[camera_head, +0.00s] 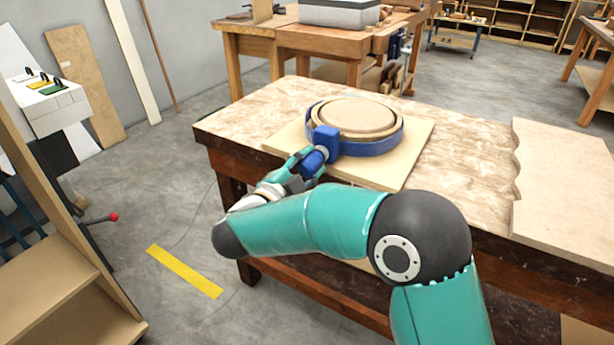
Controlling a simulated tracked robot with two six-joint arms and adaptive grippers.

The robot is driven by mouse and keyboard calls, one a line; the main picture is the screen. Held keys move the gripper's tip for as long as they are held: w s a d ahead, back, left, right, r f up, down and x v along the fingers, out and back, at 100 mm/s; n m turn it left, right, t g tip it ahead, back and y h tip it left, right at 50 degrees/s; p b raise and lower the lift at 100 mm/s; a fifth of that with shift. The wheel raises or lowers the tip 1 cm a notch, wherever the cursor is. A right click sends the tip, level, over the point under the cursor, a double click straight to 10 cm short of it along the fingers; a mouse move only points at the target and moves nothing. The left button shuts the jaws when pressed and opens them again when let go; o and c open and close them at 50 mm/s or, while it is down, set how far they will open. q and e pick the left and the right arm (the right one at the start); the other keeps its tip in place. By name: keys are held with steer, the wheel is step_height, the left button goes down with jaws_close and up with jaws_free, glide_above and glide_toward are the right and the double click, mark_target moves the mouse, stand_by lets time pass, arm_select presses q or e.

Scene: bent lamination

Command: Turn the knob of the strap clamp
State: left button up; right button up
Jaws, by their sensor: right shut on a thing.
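A blue strap clamp (375,149) runs around a round wooden form (357,116) on a pale square board (408,170). The clamp's blue block (326,140) stands at its front left. The blue knob (312,160) sticks out from the block toward the lower left. My right gripper (306,163) is shut on the knob, with its fingers on either side of it. The gripper hides part of the knob. My left gripper is not in view.
The board lies on a worn wooden workbench (255,118). A wavy-edged wooden sheet (565,190) lies at the bench's right. A wooden shelf unit (50,270) stands at the left, near a red-tipped lever (113,217). Another bench (290,45) stands behind.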

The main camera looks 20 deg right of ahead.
steer(key=shift+f+m+b, duration=0.1)
steer(key=shift+m+b, duration=0.25)
steer(key=shift+m, duration=0.05)
steer(key=o, duration=1.2)
steer(key=shift+c, duration=0.2)
steer(key=shift+a, duration=0.1)
steer(key=v, duration=1.2)
